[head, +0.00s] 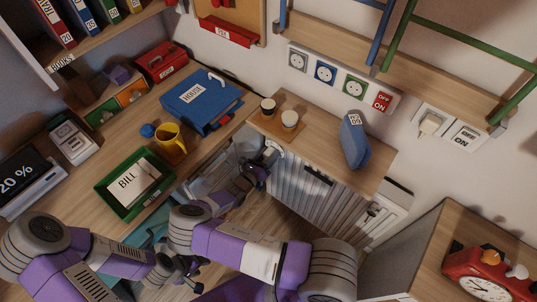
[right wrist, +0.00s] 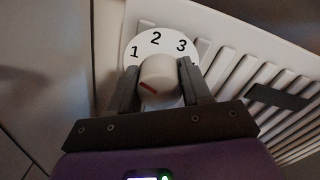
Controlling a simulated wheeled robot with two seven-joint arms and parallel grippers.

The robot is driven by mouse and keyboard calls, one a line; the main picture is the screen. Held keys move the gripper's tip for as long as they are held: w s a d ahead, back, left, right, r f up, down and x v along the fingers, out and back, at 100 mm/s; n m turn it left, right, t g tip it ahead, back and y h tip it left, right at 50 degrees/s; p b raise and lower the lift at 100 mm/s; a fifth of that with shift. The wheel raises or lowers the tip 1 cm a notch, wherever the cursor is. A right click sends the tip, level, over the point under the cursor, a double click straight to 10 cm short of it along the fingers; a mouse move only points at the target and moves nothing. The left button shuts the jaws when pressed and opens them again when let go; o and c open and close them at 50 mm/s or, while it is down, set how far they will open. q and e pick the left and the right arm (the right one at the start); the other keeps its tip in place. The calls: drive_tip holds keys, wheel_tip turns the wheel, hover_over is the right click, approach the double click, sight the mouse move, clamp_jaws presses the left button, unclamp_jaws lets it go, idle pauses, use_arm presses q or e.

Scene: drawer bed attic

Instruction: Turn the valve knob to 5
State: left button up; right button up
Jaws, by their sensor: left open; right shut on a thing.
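The valve knob (right wrist: 158,78) is a pale round knob with a short red mark near its lower left edge. It sits on a white dial (right wrist: 146,40) where 1, 2 and 3 show along the top; the rest of the dial is hidden behind the knob and my gripper. My right gripper (right wrist: 162,80) is shut on the knob, one finger on each side. In the head view my right gripper (head: 270,158) is at the radiator's left end and hides the knob. My left gripper (head: 187,268) is open and empty, low in the head view.
The white ribbed radiator (head: 310,190) stands under a wooden shelf (head: 330,143) holding cups and a blue bag (head: 354,140). The desk at left holds a green tray (head: 105,184), a yellow mug (head: 171,139) and a blue binder (head: 203,103). A red clock (head: 484,284) is at lower right.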

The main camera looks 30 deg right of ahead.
drive_tip(key=m+p, duration=0.2)
drive_tip(key=m, duration=0.3)
drive_tip(key=shift+s, duration=0.1)
drive_tip(key=m+p, duration=0.1)
drive_tip(key=m, duration=0.4)
drive_tip(key=shift+m, duration=0.3)
drive_tip(key=m+p, duration=0.1)
drive_tip(key=m, duration=0.4)
drive_tip(key=shift+f+m+h, duration=0.15)
drive_tip(key=shift+m+h, duration=0.15)
drive_tip(key=m, duration=0.5)
drive_tip(key=shift+s+f+m+g+p, duration=0.1)
drive_tip(key=shift+m+g+p, duration=0.2)
drive_tip(key=m, duration=0.3)
drive_tip(key=shift+m, duration=0.4)
drive_tip(key=m+b, duration=0.1)
drive_tip(key=m, duration=0.2)
drive_tip(key=shift+f+m+b, duration=0.1)
drive_tip(key=shift+m+b, duration=0.2)
drive_tip(key=shift+b, duration=0.1)
drive_tip(key=m+b, duration=0.2)
drive_tip(key=m, duration=0.3)
drive_tip(key=shift+b, duration=0.35)
drive_tip(key=shift+w+m+b, duration=0.2)
drive_tip(key=shift+m+b, duration=0.25)
drive_tip(key=shift+m, duration=1.75)
